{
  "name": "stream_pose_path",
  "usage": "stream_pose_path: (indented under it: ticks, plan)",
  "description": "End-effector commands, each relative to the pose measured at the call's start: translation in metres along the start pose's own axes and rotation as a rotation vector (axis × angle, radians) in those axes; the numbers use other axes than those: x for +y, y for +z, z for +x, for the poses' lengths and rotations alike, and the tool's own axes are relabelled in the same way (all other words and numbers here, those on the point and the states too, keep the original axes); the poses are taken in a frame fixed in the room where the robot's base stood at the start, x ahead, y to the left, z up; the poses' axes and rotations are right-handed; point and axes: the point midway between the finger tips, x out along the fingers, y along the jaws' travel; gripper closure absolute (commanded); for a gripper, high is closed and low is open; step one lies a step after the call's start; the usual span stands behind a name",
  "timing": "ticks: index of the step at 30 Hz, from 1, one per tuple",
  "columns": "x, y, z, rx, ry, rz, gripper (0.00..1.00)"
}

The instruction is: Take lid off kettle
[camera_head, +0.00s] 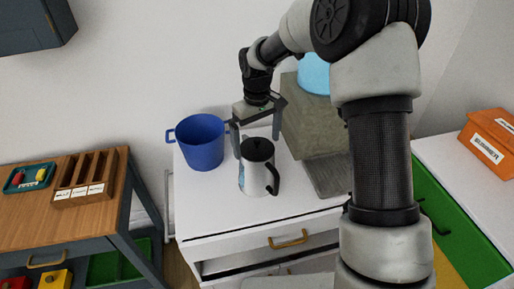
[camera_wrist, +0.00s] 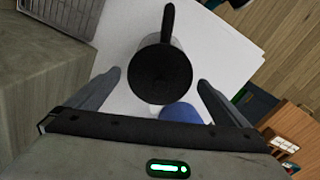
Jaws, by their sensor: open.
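A silver kettle (camera_head: 252,180) with a black handle stands upright on the white cabinet top. Its black lid (camera_head: 257,149) is on top; in the wrist view the round lid (camera_wrist: 160,76) covers most of the body, with the handle (camera_wrist: 168,22) pointing up the picture. My gripper (camera_head: 256,146) is open and points down over the kettle. In the wrist view its fingertips (camera_wrist: 159,79) lie on either side of the lid, with a visible gap at each side. The exact height of the fingertips above or beside the lid is hard to tell.
A blue pot (camera_head: 202,145) stands close left of the kettle. A grey-brown block (camera_head: 312,128) and a grey ridged tray (camera_head: 328,176) are close on the right. A wooden table (camera_head: 40,222) with a divided box stands left. The cabinet's front strip is clear.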

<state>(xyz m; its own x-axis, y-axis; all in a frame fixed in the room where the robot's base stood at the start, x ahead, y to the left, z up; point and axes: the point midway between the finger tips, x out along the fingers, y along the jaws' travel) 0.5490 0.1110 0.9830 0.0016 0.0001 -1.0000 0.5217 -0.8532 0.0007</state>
Motion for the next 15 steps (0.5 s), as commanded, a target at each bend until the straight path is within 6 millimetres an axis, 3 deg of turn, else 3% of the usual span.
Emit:
stream_pose_path:
  ticks: [2, 9, 15]
  plan:
    - [0.0001, 0.0000, -0.0002, 0.000, 0.000, 0.000, 0.00]
    - [0.0002, 0.0000, -0.0005, 0.000, 0.000, 0.000, 0.39]
    - [0.0003, 0.0000, -0.0007, 0.000, 0.001, 0.000, 0.39]
